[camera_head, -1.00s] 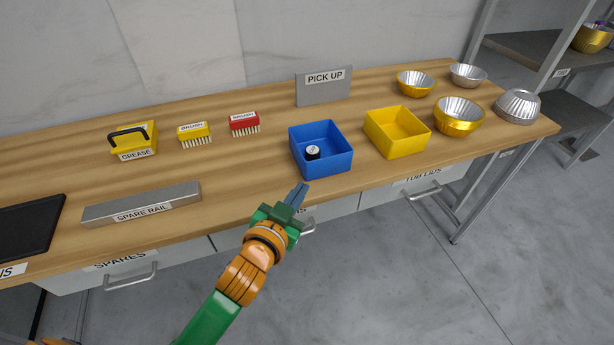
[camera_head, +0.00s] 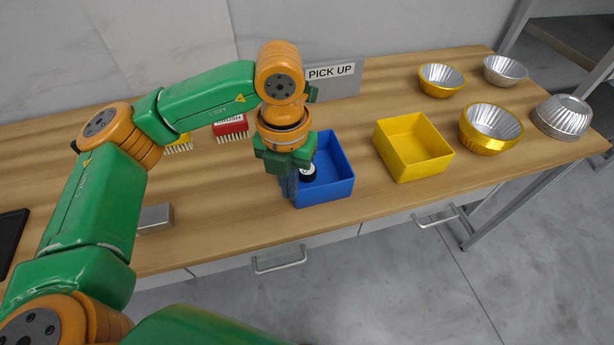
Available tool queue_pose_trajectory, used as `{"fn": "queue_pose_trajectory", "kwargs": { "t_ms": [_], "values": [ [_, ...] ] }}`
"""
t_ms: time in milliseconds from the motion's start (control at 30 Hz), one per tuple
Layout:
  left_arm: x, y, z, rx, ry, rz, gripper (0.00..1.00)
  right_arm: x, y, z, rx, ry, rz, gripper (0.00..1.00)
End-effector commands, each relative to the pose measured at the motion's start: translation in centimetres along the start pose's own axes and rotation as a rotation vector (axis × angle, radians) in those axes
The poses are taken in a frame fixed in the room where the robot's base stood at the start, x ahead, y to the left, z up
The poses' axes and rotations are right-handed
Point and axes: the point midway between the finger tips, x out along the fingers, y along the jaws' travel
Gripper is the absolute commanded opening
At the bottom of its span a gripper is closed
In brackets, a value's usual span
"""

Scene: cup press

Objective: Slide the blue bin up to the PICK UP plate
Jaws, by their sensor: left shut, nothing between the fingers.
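The blue bin (camera_head: 328,190) stands on the wooden bench near its front edge, open side up, with a small black-and-white round item (camera_head: 307,173) inside. The grey PICK UP plate (camera_head: 335,80) stands upright at the back of the bench, behind the bin with bare wood between them. My left gripper (camera_head: 290,192) is shut and points down at the bin's left side. It covers the bin's left wall, and I cannot tell whether it touches it. My left arm also hides part of the plate's left end. My right gripper is not in view.
A yellow bin (camera_head: 413,149) stands right of the blue bin, with a narrow gap. Gold and silver bowls (camera_head: 490,127) are farther right. A red brush (camera_head: 231,128) lies behind my left arm. The spare rail (camera_head: 156,218) is partly hidden at the left.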

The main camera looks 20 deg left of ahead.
Motion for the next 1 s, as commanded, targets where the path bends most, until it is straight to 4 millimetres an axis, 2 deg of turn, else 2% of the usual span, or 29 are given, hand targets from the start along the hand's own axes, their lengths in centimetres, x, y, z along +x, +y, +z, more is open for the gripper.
{"fn": "queue_pose_trajectory", "kwargs": {
  "t_ms": [167,300,500,600,700,1000],
  "values": [
    [2.5,0.1,-0.2,0.002,0.007,0.004,0.0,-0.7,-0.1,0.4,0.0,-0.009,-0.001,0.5],
    [5.6,0.0,-0.2,0.003,0.007,0.002,0.0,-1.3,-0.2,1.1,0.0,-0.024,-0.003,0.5],
    [9.9,0.0,-0.2,0.006,0.006,0.001,0.0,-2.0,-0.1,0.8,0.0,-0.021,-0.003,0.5],
    [9.4,-0.1,1.9,0.002,0.002,-0.001,0.0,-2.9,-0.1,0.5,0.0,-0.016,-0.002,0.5],
    [9.6,-0.1,3.1,0.004,0.002,-0.001,0.0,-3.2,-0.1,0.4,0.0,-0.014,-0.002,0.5],
    [9.8,-0.1,3.9,0.005,0.002,-0.002,0.0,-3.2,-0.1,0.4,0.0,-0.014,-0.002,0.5]
  ]
}}
